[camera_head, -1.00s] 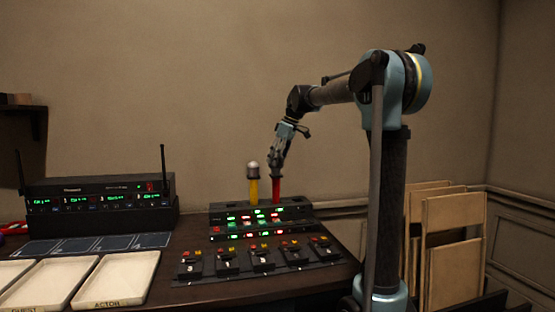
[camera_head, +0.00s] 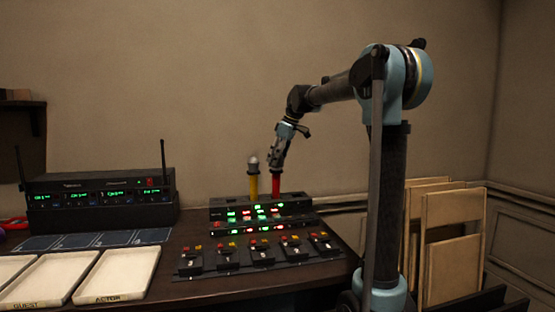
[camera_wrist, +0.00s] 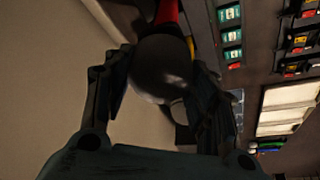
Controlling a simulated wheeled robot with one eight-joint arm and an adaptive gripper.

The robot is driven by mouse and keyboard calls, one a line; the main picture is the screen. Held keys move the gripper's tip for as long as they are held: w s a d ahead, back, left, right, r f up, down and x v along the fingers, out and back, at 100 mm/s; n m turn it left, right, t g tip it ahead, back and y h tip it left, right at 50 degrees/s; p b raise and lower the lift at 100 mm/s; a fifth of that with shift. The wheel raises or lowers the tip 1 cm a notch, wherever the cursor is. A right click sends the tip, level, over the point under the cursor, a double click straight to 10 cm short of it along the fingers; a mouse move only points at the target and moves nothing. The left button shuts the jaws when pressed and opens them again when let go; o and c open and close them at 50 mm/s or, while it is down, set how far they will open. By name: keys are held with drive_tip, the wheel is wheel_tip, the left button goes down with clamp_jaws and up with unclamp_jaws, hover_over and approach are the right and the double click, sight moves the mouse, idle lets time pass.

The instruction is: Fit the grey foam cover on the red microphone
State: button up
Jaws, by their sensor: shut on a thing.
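The red microphone (camera_head: 276,184) stands upright at the back of the mixing desk, its upper end hidden by my gripper in the head view. My gripper (camera_head: 277,167) points down over it. In the wrist view a rounded dark grey foam cover (camera_wrist: 160,70) sits between the fingers of my gripper (camera_wrist: 163,88), which is shut on it. The red handle (camera_wrist: 166,12) runs straight on beyond the cover, lined up with it. The cover appears to meet the microphone's top; I cannot tell how far down it sits.
A yellow microphone (camera_head: 253,186) with a pale round head stands close to the left of the red one. The mixing desk (camera_head: 262,230) has lit buttons and faders. A wireless receiver (camera_head: 100,200) with antennas and pale trays (camera_head: 118,275) lie left.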

idle(0.4)
drive_tip(key=o, duration=1.2)
drive_tip(key=shift+c, duration=0.2)
drive_tip(key=shift+r, duration=0.1)
drive_tip(key=shift+r, duration=3.4)
